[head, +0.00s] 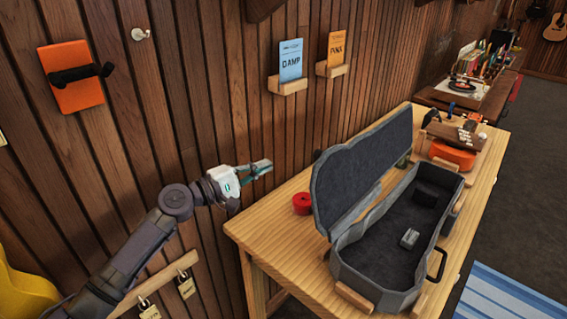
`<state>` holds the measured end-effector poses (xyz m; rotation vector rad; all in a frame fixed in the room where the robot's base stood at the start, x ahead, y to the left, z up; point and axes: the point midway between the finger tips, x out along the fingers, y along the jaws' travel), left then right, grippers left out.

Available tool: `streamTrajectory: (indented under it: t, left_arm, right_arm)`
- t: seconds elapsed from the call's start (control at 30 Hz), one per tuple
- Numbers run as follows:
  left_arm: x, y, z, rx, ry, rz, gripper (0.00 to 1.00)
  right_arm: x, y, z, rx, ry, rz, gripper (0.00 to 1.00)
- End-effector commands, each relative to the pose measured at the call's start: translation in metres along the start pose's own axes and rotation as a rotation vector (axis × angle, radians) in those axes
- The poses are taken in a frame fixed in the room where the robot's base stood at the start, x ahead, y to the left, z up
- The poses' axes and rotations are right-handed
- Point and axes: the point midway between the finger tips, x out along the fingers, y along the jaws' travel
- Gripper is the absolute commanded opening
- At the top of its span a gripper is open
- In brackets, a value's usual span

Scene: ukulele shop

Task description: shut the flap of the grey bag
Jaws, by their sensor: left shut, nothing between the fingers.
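The grey bag (378,282) is a hard-looking, instrument-shaped case lying open on the wooden table. Its flap (362,165) stands up along the side nearest the wall, leaning back a little, with its dark lining showing. Inside the case are a small grey block (410,238) and a dark raised box near the far end. My left gripper (262,169) is shut and empty, in the air left of the flap and apart from it, close to the wall. My right gripper is not in view.
A red roll (302,203) sits on the table (262,231) left of the flap. Wooden blocks stand around the case. Behind it are an orange item (451,154) and small tools. Cards on wall ledges (288,86) hang above.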

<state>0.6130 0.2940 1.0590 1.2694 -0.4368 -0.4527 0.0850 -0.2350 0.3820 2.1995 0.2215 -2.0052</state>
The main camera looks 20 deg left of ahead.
Motion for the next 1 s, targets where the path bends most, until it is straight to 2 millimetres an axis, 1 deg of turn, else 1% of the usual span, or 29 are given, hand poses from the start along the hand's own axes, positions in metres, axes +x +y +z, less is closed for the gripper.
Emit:
streamTrajectory:
  t: [0.07,0.2,0.4,0.47,0.5,0.53,0.7,0.83,1.0]
  left_arm:
    - [0.013,0.004,0.002,0.000,-0.002,0.002,0.00]
    - [0.041,0.004,0.002,0.000,-0.003,0.001,0.00]
    - [0.085,0.003,0.002,0.002,-0.002,0.000,0.00]
    - [0.096,0.002,0.003,0.002,-0.003,-0.001,0.00]
    - [0.095,0.004,0.013,0.004,-0.005,-0.006,0.00]
    - [0.096,0.004,0.018,0.004,-0.004,-0.006,0.00]
    - [0.100,0.001,0.035,0.004,-0.003,-0.005,0.00]
    - [0.101,-0.001,0.041,0.005,-0.003,-0.004,0.00]
    - [0.101,-0.002,0.041,0.005,-0.003,-0.004,0.00]
  right_arm:
    - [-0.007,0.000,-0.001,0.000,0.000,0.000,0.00]
    - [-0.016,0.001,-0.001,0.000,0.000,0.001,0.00]
    - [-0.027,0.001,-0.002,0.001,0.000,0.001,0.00]
    - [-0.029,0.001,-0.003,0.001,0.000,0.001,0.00]
    - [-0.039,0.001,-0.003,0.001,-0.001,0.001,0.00]
    - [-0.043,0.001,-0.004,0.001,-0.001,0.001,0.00]
    - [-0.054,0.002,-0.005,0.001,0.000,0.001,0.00]
    - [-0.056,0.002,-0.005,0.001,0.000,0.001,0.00]
    - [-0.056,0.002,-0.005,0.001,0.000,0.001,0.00]
